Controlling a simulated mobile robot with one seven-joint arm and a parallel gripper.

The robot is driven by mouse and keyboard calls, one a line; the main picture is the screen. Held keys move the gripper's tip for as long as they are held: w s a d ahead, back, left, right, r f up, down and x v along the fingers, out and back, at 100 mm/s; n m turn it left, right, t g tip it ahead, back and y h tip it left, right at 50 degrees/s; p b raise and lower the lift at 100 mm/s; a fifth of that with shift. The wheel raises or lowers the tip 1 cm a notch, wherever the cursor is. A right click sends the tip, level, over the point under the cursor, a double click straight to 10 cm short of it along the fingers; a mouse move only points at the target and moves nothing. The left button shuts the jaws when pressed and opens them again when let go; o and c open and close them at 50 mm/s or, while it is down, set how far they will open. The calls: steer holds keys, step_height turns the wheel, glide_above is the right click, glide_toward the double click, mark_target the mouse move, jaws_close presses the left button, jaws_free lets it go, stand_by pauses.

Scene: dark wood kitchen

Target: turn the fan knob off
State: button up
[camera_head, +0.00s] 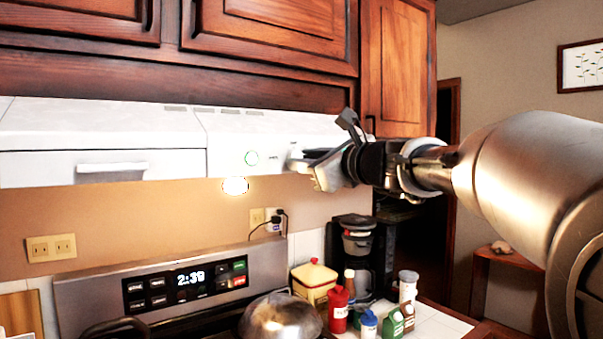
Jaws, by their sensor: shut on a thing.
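The white range hood (225,135) runs under the wooden cabinets. My gripper (305,163) comes in from the right and is shut on this white knob. The label by the controls is too small to read, so I cannot tell which way the knob points.
Wooden cabinets (270,35) hang directly above the hood. Below stand a stove with a clock panel (185,280), a metal pot or lid (281,318), several bottles, a yellow canister (314,282) and a coffee maker (353,245). A light glows under the hood.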

steer(key=shift+w+r+n+b, duration=0.1)
steer(key=shift+n+b, duration=5.7)
steer(key=shift+n, duration=2)
steer(key=o, duration=1)
steer(key=shift+d+r, duration=0.1)
steer(key=b+v, duration=0.2)
steer(key=v, duration=1.5)
steer(key=shift+d, duration=0.15)
